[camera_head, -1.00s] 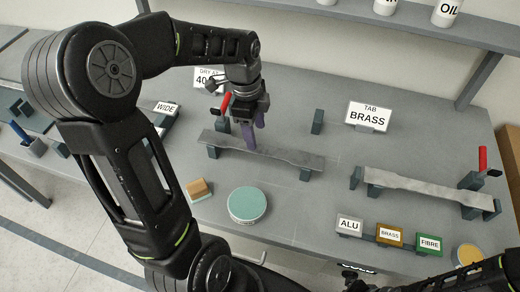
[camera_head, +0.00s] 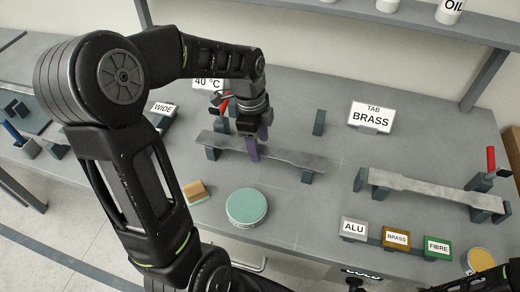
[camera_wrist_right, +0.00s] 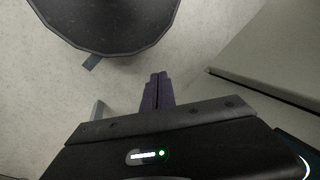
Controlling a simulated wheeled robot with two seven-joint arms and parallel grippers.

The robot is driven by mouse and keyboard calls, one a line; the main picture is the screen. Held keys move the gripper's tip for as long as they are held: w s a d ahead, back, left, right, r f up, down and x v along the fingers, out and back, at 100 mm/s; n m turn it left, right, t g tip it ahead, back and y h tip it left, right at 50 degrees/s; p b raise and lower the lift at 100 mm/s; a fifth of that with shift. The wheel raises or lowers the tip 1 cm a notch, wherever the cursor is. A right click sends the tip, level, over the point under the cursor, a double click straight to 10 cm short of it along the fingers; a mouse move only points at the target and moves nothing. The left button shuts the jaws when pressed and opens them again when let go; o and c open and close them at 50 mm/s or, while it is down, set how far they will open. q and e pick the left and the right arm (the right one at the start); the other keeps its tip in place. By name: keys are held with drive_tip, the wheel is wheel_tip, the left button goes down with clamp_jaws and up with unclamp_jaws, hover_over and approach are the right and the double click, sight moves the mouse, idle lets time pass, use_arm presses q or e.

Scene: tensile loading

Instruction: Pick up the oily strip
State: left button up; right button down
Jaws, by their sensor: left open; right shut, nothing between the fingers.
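A long grey metal strip (camera_head: 287,157) rests on dark supports in the middle of the bench. A second grey strip (camera_head: 420,188) rests on similar supports at the right. I cannot tell from their look which one is oily. My left gripper (camera_head: 258,147) is open with purple fingers at the middle strip. One finger shows in front of the strip and the other behind it; contact is not clear. My right gripper (camera_wrist_right: 158,91) is shut and empty in the right wrist view, pointing at the floor, away from the strips.
ALU (camera_head: 354,229), BRASS (camera_head: 397,239) and FIBRE (camera_head: 437,247) blocks line the front.

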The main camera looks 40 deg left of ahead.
use_arm(q)
clamp_jaws()
idle(0.6)
idle(0.8)
